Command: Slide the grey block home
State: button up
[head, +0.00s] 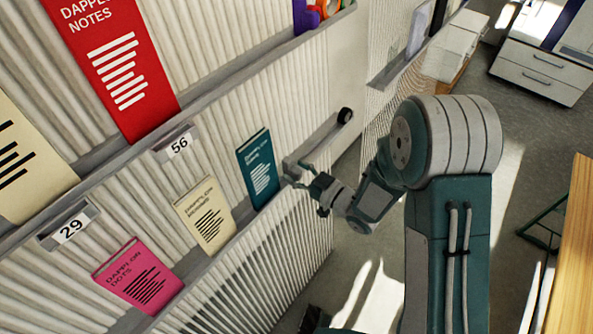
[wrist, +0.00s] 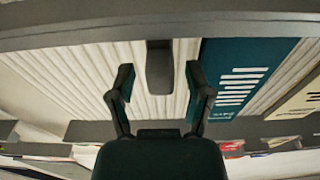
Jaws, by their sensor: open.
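In the wrist view, a small grey block (wrist: 160,68) stands out from the long grey ledge (wrist: 60,30) along the top of the picture. My gripper (wrist: 159,84) is open, with one finger on each side of the block and visible gaps to both. I cannot tell how deep the fingers reach around it. In the head view, my gripper (head: 306,182) is at the right end of the ribbed wall, just right of the teal booklet. The block is not clearly distinguishable there, near the fingers.
A teal booklet (head: 258,168) stands close to my gripper; it also shows in the wrist view (wrist: 238,72). Cream (head: 204,213) and pink (head: 138,277) booklets stand farther left. A dark round knob (head: 345,115) sits beyond the gripper. A wooden table edge (head: 572,260) is at right.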

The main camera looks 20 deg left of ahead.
grip_shut()
jog(key=w, duration=0.2)
jog(key=w+d, duration=0.1)
jog(key=w, duration=0.2)
jog(key=w+d, duration=0.1)
jog(key=w, duration=0.2)
jog(key=shift+w+d, duration=0.25)
grip_release()
jog(key=shift+a, duration=0.1)
jog(key=v, duration=1.2)
